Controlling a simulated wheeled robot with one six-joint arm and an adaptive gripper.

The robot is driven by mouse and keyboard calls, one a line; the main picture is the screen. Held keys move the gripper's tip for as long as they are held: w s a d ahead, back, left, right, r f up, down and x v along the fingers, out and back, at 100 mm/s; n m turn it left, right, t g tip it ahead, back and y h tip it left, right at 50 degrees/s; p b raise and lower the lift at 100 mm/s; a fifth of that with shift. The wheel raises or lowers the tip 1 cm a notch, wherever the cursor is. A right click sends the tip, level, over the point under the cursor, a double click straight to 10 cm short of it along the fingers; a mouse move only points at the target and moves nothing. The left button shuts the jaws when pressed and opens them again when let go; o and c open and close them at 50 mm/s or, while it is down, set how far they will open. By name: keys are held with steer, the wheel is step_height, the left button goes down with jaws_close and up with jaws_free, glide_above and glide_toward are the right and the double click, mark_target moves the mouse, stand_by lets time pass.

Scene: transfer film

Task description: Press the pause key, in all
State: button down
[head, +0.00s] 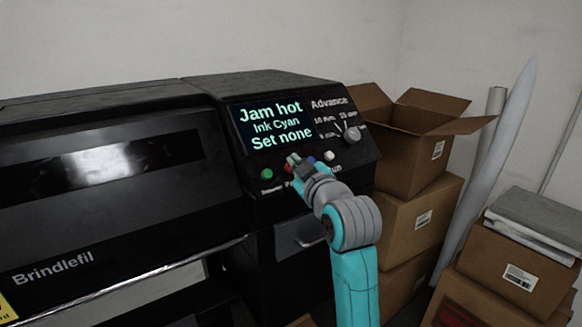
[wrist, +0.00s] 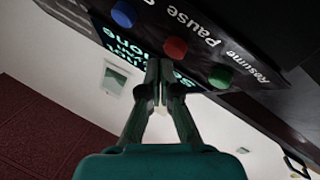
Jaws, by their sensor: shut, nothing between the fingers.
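The pause key is a red round button (wrist: 174,48) with the label "Pause" beside it in the wrist view. In the head view a sliver of the red key (head: 288,169) shows beside my fingers. My gripper (head: 293,160) is shut and empty, its tips at the key row in front of the panel. In the wrist view the closed fingertips (wrist: 158,64) appear just beside the red key; whether they touch it I cannot tell.
A green key (head: 267,174) labelled "Resume" and a blue key (wrist: 124,14) flank the red one. A white key (head: 330,155) sits farther right. The display (head: 272,126) reads "Jam hot, Ink Cyan, Set none". An Advance knob (head: 352,134) and cardboard boxes (head: 413,155) are to the right.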

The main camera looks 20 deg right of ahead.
steer(key=shift+s+d+r, duration=0.1)
steer(key=shift+s+r, duration=0.15)
steer(key=shift+r, duration=0.1)
steer(key=shift+s+d+r, duration=0.3)
steer(key=shift+s+r, duration=0.55)
steer(key=shift+s+d+r, duration=0.25)
steer(key=shift+s+r, duration=0.55)
steer(key=shift+s, duration=0.05)
